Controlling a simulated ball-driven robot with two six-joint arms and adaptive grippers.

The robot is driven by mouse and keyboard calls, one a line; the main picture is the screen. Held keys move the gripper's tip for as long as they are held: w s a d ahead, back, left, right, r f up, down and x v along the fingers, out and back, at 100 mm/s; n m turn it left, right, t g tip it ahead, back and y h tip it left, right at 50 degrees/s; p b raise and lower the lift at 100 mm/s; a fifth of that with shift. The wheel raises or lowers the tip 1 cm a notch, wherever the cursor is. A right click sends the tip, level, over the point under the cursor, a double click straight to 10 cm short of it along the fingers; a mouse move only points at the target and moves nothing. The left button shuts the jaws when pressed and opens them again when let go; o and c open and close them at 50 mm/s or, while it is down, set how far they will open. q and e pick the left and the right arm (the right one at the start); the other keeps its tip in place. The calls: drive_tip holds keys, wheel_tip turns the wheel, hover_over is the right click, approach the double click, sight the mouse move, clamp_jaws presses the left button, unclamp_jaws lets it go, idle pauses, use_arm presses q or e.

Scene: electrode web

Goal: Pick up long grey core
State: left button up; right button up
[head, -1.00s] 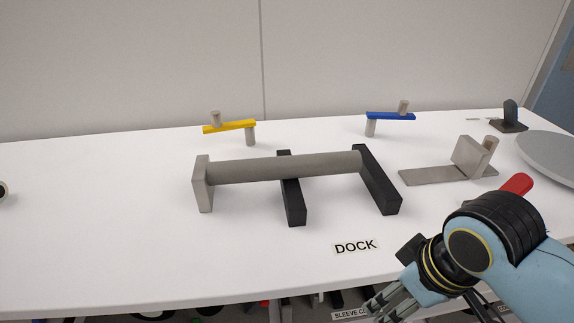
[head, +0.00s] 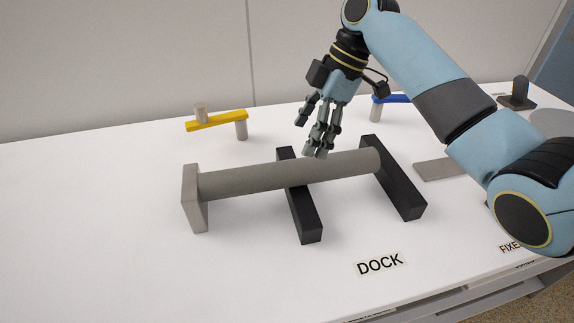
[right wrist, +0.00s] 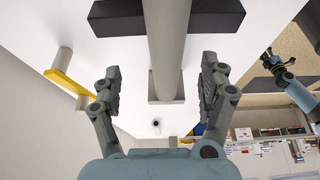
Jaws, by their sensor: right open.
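The long grey core (head: 280,174) lies nearly level across two black blocks, its left end meeting an upright grey end plate (head: 194,205). My right gripper (head: 311,138) is above and just behind the core, around its middle, fingers pointing down. In the right wrist view the open right gripper (right wrist: 160,66) has a finger on each side of the core (right wrist: 166,35) in the picture, with clear gaps and no visible contact. My left arm shows small at the right of that view; its gripper (right wrist: 273,60) is too small to judge.
The black blocks (head: 311,220) (head: 405,190) stand under the core. A DOCK label (head: 380,263) lies in front. The left table area is clear.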

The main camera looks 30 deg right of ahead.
sight(298, 162)
drive_tip(key=x, duration=0.3)
drive_tip(key=shift+s+a+f, duration=0.1)
drive_tip(key=shift+a+f, duration=0.05)
drive_tip(key=shift+f, duration=0.15)
drive_tip(key=x, duration=0.4)
drive_tip(key=shift+s+f, duration=0.2)
drive_tip(key=shift+s, duration=0.2)
drive_tip(key=shift+w+a+f, duration=0.1)
drive_tip(key=shift+a+f, duration=0.1)
drive_tip(key=shift+f, duration=0.3)
drive_tip(key=c, duration=0.7)
drive_tip(key=shift+r, duration=0.1)
drive_tip(key=c, duration=0.8)
use_arm(q)
drive_tip(key=shift+s, duration=0.7)
use_arm(e)
drive_tip(key=shift+d, duration=0.1)
